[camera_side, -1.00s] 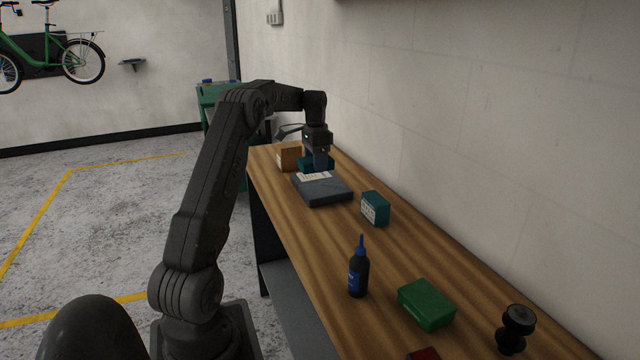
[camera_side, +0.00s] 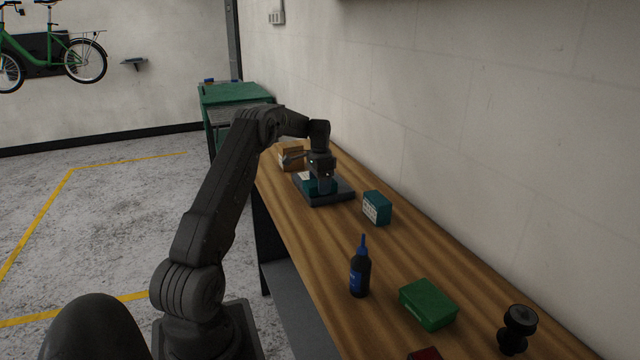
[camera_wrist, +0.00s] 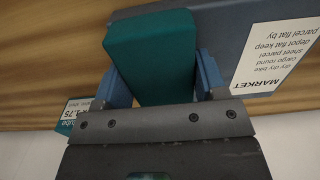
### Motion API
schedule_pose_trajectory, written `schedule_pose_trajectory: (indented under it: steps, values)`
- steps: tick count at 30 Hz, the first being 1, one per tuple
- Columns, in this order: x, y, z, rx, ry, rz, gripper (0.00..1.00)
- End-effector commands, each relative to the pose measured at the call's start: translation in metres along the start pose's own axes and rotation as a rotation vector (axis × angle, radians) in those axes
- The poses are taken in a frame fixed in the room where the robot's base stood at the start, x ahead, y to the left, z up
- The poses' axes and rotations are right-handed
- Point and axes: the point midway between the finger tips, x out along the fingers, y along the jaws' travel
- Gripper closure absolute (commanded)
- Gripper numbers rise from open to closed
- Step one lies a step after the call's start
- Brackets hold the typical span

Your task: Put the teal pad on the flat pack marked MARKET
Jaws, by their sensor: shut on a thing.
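The teal pad (camera_wrist: 150,55) is held between the two blue-grey fingers of my gripper (camera_wrist: 160,82) in the wrist view. In the side view the teal pad (camera_side: 309,186) and my gripper (camera_side: 318,184) are over the dark blue-grey flat pack (camera_side: 345,191). The flat pack (camera_wrist: 225,42) shows behind the pad in the wrist view, with a white label (camera_wrist: 278,50) reading MARKET to the right of the pad. Whether the pad touches the pack I cannot tell. My gripper hides part of the pack in the side view.
A brown box (camera_side: 291,157) stands just beyond the pack. A teal box with a white label (camera_side: 376,208) stands to its right. A dark bottle (camera_side: 360,272), a green box (camera_side: 428,303) and a black spool-shaped thing (camera_side: 517,328) stand nearer on the wooden bench (camera_side: 320,235).

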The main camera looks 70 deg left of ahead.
Motion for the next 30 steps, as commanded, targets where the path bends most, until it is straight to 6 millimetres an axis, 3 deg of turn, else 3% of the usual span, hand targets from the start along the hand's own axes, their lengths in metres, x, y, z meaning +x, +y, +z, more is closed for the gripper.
schedule_pose_trajectory:
  steps: [9, 10, 18, 26, 30]
  values:
    - [0.002, 0.000, 0.000, 0.000, 0.001, -0.001, 0.58]
    - [0.003, 0.000, 0.000, 0.000, 0.001, -0.001, 0.34]
    - [0.002, 0.000, 0.000, 0.000, 0.001, -0.001, 0.09]
    - [0.000, 0.000, 0.000, 0.000, 0.001, -0.002, 0.09]
    - [-0.014, -0.001, -0.001, 0.000, 0.003, -0.004, 0.09]
